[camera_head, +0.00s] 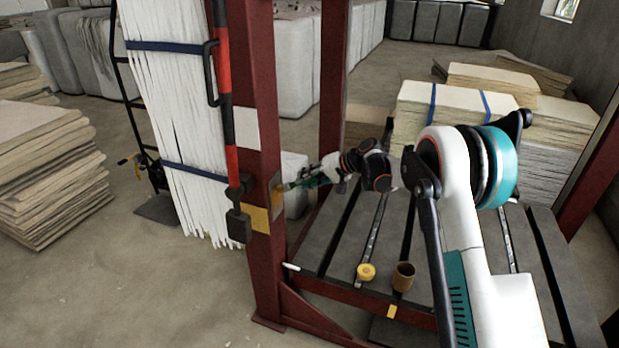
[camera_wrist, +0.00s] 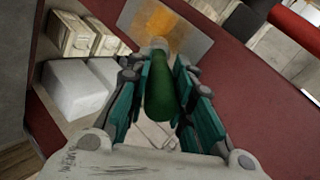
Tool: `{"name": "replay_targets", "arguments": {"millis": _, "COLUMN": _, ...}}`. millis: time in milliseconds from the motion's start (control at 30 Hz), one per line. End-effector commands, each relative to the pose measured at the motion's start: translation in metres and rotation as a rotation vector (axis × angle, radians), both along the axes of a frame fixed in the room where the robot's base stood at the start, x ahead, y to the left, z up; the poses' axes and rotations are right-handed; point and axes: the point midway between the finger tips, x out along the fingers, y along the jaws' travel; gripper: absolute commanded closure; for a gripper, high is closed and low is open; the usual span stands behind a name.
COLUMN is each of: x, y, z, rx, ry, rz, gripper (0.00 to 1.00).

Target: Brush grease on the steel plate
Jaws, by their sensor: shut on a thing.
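My gripper (camera_wrist: 157,72) is shut on the green handle of a brush (camera_wrist: 158,95). The brush points away from me, and its tip is at or very near the steel plate (camera_wrist: 196,46); contact is unclear. The grey plate bears an orange-yellow grease patch (camera_wrist: 158,22). In the head view, my gripper (camera_head: 322,177) reaches left to the red post, where the plate (camera_head: 277,184) is seen nearly edge-on. The brush (camera_head: 297,183) shows only as a small green piece there. Its bristles are hard to make out.
A brown cup (camera_head: 403,277) and a yellow round lid-like thing (camera_head: 366,272) stand on the slatted platform's front. A red-and-black bar (camera_head: 226,95) and a strapped white bundle (camera_head: 177,100) are left of the red post (camera_head: 259,150). Stacked sheets (camera_head: 455,115) lie behind.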

Motion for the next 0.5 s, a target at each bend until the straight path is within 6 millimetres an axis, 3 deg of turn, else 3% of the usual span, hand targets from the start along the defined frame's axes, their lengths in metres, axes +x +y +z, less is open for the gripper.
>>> {"name": "replay_targets", "arguments": {"millis": 500, "x": -0.027, "y": 0.011, "z": 0.000, "rx": 0.001, "ry": 0.000, "rz": 0.002, "gripper": 1.00}}
